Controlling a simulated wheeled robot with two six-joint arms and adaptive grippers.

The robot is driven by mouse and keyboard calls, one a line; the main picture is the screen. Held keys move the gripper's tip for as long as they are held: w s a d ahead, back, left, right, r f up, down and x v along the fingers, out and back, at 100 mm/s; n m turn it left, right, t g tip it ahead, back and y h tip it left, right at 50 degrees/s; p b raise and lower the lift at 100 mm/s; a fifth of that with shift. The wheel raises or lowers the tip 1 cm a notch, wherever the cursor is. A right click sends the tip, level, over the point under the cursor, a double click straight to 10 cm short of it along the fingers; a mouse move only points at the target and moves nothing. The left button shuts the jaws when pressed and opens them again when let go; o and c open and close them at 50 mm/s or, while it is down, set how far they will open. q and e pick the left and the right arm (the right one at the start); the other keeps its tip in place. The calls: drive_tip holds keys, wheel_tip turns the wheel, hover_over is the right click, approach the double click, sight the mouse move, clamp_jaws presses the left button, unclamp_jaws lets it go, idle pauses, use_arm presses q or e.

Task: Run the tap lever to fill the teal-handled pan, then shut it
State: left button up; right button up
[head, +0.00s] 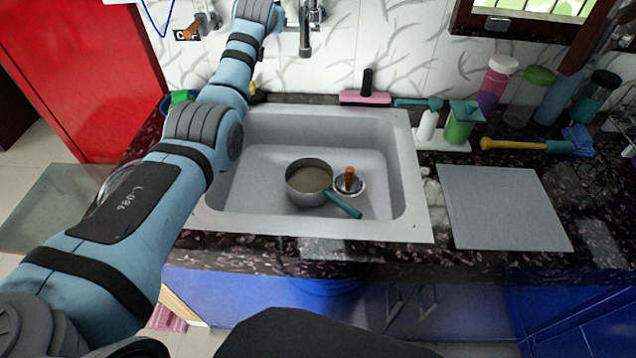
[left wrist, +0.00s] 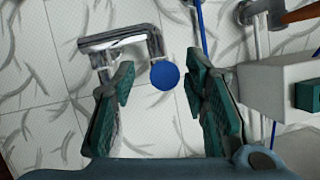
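The pan (head: 310,178) with a teal handle (head: 343,205) sits upright in the grey sink (head: 262,135). Its inside looks grey-brown; I cannot tell whether it holds water. The chrome tap (head: 305,30) on the back wall stands above the sink, and no stream shows below it. My left arm reaches up to the wall beside the tap, its gripper cut off by the top edge. In the left wrist view my left gripper (left wrist: 158,100) is open, with the chrome tap (left wrist: 120,38) and a round blue knob (left wrist: 165,75) beyond its parted fingers. My right gripper is out of view.
A small round item with an orange-brown handle (head: 349,179) is beside the pan. Another wall fitting with an orange-brown lever (head: 190,31) is left of my arm. Bottles, a green dispenser (head: 460,125) and a grey board (head: 503,207) occupy the right counter.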

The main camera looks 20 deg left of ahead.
use_arm(q)
drive_tip(key=p+v, duration=0.3)
drive_tip(key=v, duration=0.4)
idle(0.3)
drive_tip(key=shift+s, duration=0.15)
drive_tip(key=v, duration=1.2)
idle(0.7)
